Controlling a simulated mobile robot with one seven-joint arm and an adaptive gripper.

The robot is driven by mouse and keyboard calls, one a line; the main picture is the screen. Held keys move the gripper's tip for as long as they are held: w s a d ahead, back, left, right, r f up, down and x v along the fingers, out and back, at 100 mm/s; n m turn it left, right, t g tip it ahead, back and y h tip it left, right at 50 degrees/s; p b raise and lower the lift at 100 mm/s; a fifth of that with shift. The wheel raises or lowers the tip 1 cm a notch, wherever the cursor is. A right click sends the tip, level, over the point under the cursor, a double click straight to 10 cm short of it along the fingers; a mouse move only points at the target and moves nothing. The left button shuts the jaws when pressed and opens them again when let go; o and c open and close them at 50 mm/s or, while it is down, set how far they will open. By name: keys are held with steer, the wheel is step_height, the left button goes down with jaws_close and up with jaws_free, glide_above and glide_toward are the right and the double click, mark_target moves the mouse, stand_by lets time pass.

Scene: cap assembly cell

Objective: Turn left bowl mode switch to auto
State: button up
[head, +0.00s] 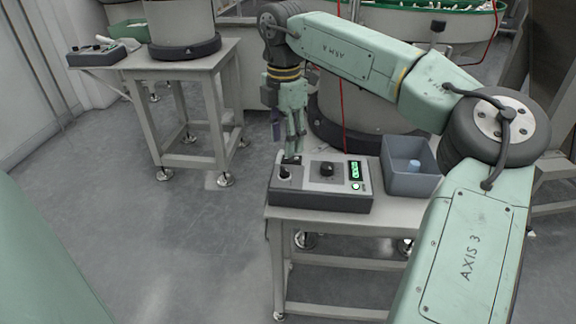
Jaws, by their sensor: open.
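A grey control box (318,202) sits on the near table. It has a black switch (284,173) at its left end, a black round knob (327,169) in the middle and a lit green display (355,169) at the right. My gripper (292,155) points down just above the left end of the box, close to the switch. It is open with nothing visible in it. I cannot tell whether it touches the switch, or read the switch's position. A second control box (100,52) sits on the far left table, too small to read.
A grey bin (411,184) with a pale blue piece (414,165) in it stands right of the near box. A feeder base (182,28) stands on the left table (190,74). A green-rimmed bowl (425,8) is at the back. The floor between the tables is clear.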

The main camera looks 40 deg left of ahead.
mark_target(285, 168)
step_height(285, 168, down, 8)
steer(key=shift+f, duration=0.1)
stand_by(0.4)
jaws_close()
stand_by(0.4)
